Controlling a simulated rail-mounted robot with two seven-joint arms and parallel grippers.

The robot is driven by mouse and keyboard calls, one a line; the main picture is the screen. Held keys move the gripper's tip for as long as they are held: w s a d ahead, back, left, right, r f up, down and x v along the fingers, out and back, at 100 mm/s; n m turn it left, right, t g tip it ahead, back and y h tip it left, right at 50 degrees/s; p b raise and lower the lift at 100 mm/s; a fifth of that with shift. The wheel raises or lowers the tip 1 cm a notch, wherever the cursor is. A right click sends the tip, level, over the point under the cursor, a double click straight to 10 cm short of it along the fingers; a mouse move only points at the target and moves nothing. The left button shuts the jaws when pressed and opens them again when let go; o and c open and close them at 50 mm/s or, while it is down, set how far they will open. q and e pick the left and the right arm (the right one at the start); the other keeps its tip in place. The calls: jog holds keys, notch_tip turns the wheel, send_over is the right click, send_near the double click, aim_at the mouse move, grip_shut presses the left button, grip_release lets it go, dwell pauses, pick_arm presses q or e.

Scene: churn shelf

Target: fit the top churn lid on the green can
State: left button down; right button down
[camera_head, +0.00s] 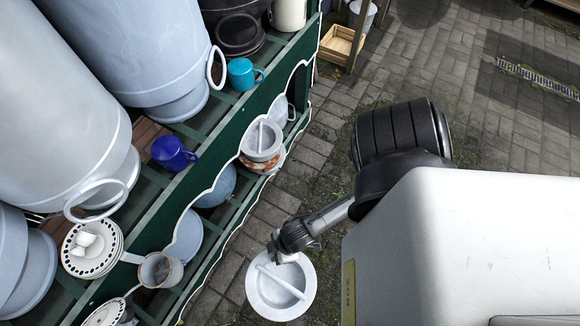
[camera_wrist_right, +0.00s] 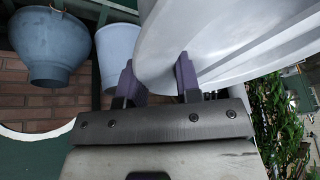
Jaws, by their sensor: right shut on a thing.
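A grey churn lid (camera_head: 262,298) with a bar handle across its top hangs from my right gripper (camera_head: 287,254), in front of the shelf and over the paving. In the right wrist view the lid (camera_wrist_right: 235,45) is a large pale disc between the two fingers of the right gripper (camera_wrist_right: 158,82), which is shut on it. A second grey lid (camera_head: 263,139) with a bar sits higher up, at the shelf's front edge. I cannot make out a green can in either view. My left gripper is out of view.
The dark green shelf (camera_head: 222,130) with its scalloped edge fills the left side. It holds large grey churns (camera_head: 140,40), a teal mug (camera_head: 241,74), a blue mug (camera_head: 171,152) and plates (camera_head: 78,262). A wooden crate (camera_head: 340,44) stands on the ground behind. The paving (camera_head: 325,130) beside the shelf is open.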

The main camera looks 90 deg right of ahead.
jog(key=s+d+f+b, duration=0.1)
jog(key=s+f+b, duration=0.5)
jog(key=f, duration=0.6)
jog(key=s+f+b, duration=0.3)
jog(key=s+f, duration=0.5)
jog(key=f, duration=0.5)
jog(key=s+d+f+b, duration=0.1)
jog(key=s+f+b, duration=0.5)
jog(key=f, duration=0.6)
jog(key=w+d+f+b, duration=0.2)
jog(key=w+f+b, duration=0.1)
jog(key=w, duration=0.4)
jog(key=w+d+f+y+b, duration=0.1)
jog(key=w+d+f+b, duration=0.1)
jog(key=w+f+b, duration=0.2)
jog(key=shift+w+f+n+g, duration=0.35)
jog(key=shift+w+f, duration=0.7)
jog(key=shift+w, duration=0.6)
notch_tip(320, 180, down, 4)
jog(key=b, duration=0.4)
jog(key=shift+d, duration=0.1)
jog(key=shift+r, duration=0.1)
